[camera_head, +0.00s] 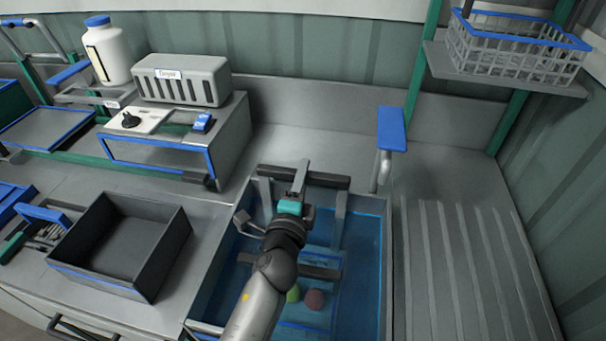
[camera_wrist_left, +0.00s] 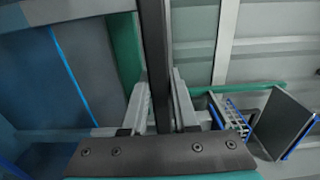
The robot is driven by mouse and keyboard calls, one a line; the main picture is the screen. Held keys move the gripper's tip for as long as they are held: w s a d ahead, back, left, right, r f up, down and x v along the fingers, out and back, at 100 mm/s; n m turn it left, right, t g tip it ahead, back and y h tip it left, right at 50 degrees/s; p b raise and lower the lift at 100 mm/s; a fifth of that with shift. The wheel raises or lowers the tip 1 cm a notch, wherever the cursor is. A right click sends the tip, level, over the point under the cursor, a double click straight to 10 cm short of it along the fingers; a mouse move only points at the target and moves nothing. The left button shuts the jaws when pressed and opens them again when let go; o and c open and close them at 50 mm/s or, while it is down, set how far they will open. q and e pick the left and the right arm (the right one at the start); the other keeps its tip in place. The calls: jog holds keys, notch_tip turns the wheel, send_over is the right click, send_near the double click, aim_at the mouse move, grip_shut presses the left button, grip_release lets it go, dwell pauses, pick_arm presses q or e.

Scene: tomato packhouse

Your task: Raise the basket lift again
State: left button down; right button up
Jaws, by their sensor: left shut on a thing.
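The basket lift's dark handle bar (camera_head: 332,181) spans the upper part of the blue water tank (camera_head: 388,260), with grey uprights running down from it. The lower part of the lift is in the water. A green tomato (camera_head: 293,293) and a red one (camera_head: 315,299) show dimly there. My left gripper (camera_head: 299,180) reaches over the tank and is shut on the handle bar. In the left wrist view the dark bar (camera_wrist_left: 156,45) runs between the two fingers (camera_wrist_left: 160,108). My arm hides part of the lift and water. My right gripper is not in view.
A blue-topped tap (camera_head: 391,130) stands at the tank's back right corner. A ribbed drainboard (camera_head: 470,260) lies clear on the right. A dark empty bin (camera_head: 125,245) stands left of the tank. A raised bench (camera_head: 240,130) is behind left; a wire basket (camera_head: 515,58) sits on a shelf.

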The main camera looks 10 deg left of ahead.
pick_arm(q)
jog(key=shift+r, duration=0.2)
notch_tip(320, 180, up, 19)
jog(key=p, duration=1.7)
jog(key=shift+p, duration=0.4)
jog(key=shift+w, duration=0.15)
jog(key=c, duration=0.9)
grip_release()
jog(key=shift+o, duration=1.1)
jog(key=shift+f, duration=0.2)
